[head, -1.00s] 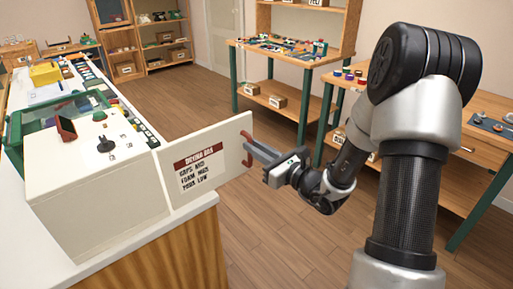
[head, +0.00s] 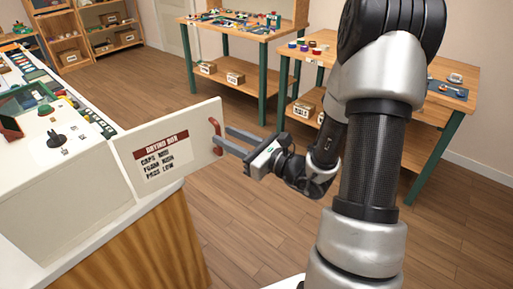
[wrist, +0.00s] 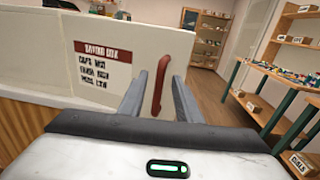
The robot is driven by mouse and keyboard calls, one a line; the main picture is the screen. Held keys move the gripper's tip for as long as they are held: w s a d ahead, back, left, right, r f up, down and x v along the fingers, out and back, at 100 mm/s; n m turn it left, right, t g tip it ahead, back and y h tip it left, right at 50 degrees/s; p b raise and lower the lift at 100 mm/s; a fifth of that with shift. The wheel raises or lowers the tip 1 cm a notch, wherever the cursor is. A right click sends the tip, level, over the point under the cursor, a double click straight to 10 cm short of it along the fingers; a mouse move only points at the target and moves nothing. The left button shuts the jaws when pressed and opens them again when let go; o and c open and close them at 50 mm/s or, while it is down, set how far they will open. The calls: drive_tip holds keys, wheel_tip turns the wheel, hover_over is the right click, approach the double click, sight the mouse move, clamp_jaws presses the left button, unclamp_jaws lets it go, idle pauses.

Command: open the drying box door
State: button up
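The drying box (head: 60,190) is a cream box on the counter at the left of the head view. Its cream door (head: 125,150), with a red-and-white label (head: 166,160), stands swung out past the counter's end. The door also shows in the wrist view (wrist: 60,45). A red handle (head: 216,138) is near the door's free edge. My gripper (head: 228,139) is open at the handle. In the wrist view the handle (wrist: 160,85) stands between the two separated fingers (wrist: 158,98), with gaps on both sides. Whether a fingertip touches the door is unclear.
A wooden workbench with green legs (head: 240,35) stands at the back, and another bench (head: 455,97) is behind my arm at the right. Wooden shelves (head: 65,50) are at the back left. Wood floor (head: 160,75) is clear between counter and benches.

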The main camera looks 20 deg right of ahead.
drive_tip(key=v, duration=1)
drive_tip(key=shift+d, duration=0.15)
